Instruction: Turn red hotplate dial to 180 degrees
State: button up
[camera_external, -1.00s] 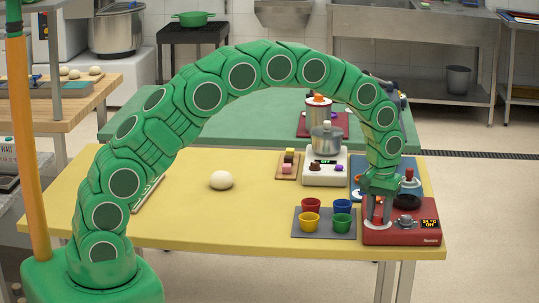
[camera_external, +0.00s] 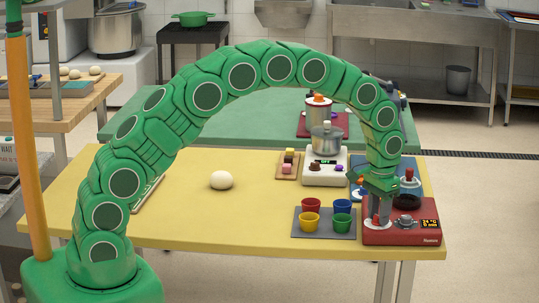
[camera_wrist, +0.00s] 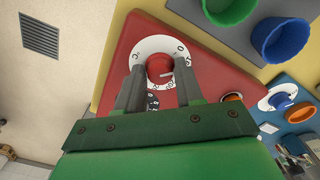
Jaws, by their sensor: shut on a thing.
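The red hotplate (camera_external: 390,236) stands at the front right of the yellow table, with a small lit display (camera_external: 430,223) reading about 24 °C; its lower line is too small to read surely. In the wrist view its red dial (camera_wrist: 158,66) sits on a white numbered ring (camera_wrist: 143,47). A pale pointer mark shows on the dial's lower right; the angle is unclear. My gripper (camera_wrist: 160,76) is shut on the dial, one grey finger on each side. In the outside view my gripper (camera_external: 379,219) points down onto the hotplate's left part and hides the dial.
A grey mat (camera_external: 322,234) with red, yellow, blue and green cups is just left of the hotplate. A blue device (camera_wrist: 268,107) stands beside it. The table's middle is clear, except for a dough ball (camera_external: 221,180).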

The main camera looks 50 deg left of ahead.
jog(key=m, duration=0.4)
jog(key=shift+m, duration=2.1)
jog(key=o, duration=1)
jog(key=shift+r, duration=0.1)
notch_tip(320, 180, up, 8)
jog(key=shift+f, duration=0.15)
